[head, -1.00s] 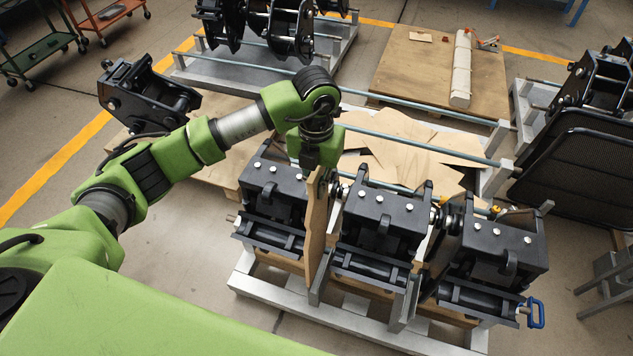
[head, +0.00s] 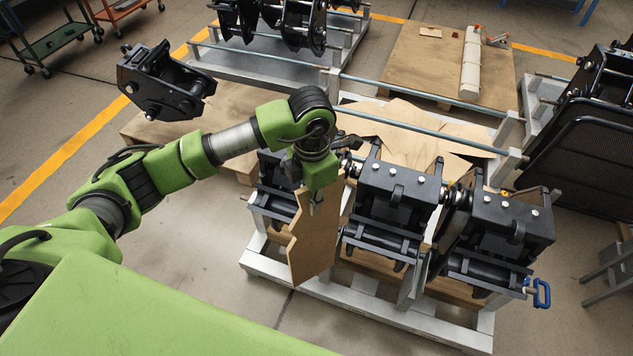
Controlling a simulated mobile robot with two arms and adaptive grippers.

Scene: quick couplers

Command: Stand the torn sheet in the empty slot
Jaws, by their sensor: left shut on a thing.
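The torn sheet (head: 312,238) is a brown board with a jagged left edge. It hangs upright below my left gripper (head: 318,196), which is shut on its top edge. The sheet is in front of the left and middle couplers of the rack (head: 455,333) and hides part of the gap between them. Its lower end is close to the rack's front; I cannot tell whether it touches. The empty slot cannot be made out clearly behind the sheet. My right gripper is not in view.
Black couplers stand in the rack: a left one (head: 272,205), a middle one (head: 398,195) and a right one (head: 505,225) with a blue handle (head: 541,293). Loose brown sheets (head: 400,145) lie behind. Another coupler (head: 160,85) stands at the left. Floor in front is clear.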

